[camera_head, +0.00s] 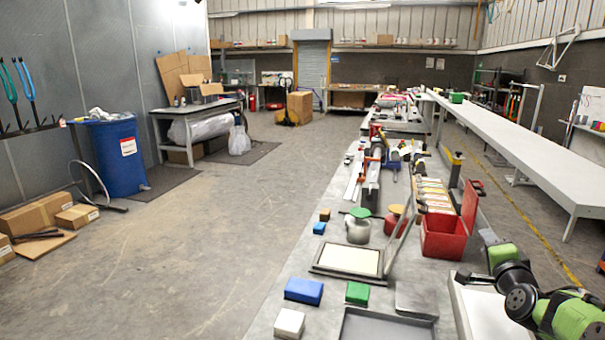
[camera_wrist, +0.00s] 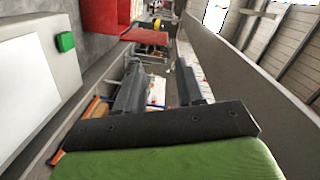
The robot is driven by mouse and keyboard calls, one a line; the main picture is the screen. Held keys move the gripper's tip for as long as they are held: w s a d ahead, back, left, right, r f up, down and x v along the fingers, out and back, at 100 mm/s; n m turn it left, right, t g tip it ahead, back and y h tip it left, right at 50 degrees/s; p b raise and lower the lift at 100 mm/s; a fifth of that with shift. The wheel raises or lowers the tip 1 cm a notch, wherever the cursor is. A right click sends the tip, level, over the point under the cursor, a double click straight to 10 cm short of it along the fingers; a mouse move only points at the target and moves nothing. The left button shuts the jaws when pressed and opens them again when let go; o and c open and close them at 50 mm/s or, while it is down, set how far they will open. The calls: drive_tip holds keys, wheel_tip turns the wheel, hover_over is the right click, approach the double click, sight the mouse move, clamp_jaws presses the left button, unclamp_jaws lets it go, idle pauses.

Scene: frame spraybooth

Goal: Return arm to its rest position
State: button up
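My gripper (camera_wrist: 158,72) shows in the wrist view, with its two dark fingers spread apart and nothing visible between them. It hangs over a cluttered bench strip beside a long pale panel. In the head view my green and black arm (camera_head: 570,315) is folded at the lower right, beside the bench. The gripper's fingers cannot be made out clearly there.
The workbench (camera_head: 299,262) holds a blue block (camera_head: 304,291), a green block (camera_head: 357,293), a white block (camera_head: 289,323), a framed tray (camera_head: 318,264) and an open red toolbox (camera_head: 443,240). A long pale table (camera_head: 530,160) runs along the right.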

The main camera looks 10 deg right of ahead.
drive_tip(key=a+r+n+g+y+p, duration=0.25)
drive_tip(key=a+n, duration=0.35)
drive_tip(key=a, duration=0.7)
drive_tip(key=s+a+r+n+g+y+p, duration=0.1)
drive_tip(key=s+a+n, duration=0.25)
drive_tip(key=a, duration=0.35)
drive_tip(key=s+a+n+g+y+p, duration=0.1)
drive_tip(key=s+a+n+g+y, duration=0.2)
drive_tip(key=a, duration=0.5)
drive_tip(key=s+a+f+n+g+p, duration=0.1)
drive_tip(key=s+a+n+g, duration=0.1)
drive_tip(key=s, duration=0.9)
drive_tip(key=s+a+f+n+g+p, duration=0.1)
drive_tip(key=s+a+n, duration=0.3)
drive_tip(key=s, duration=0.7)
drive_tip(key=shift+s+a+f+g, duration=0.3)
drive_tip(key=shift+s+a+g, duration=0.15)
drive_tip(key=shift+a, duration=0.35)
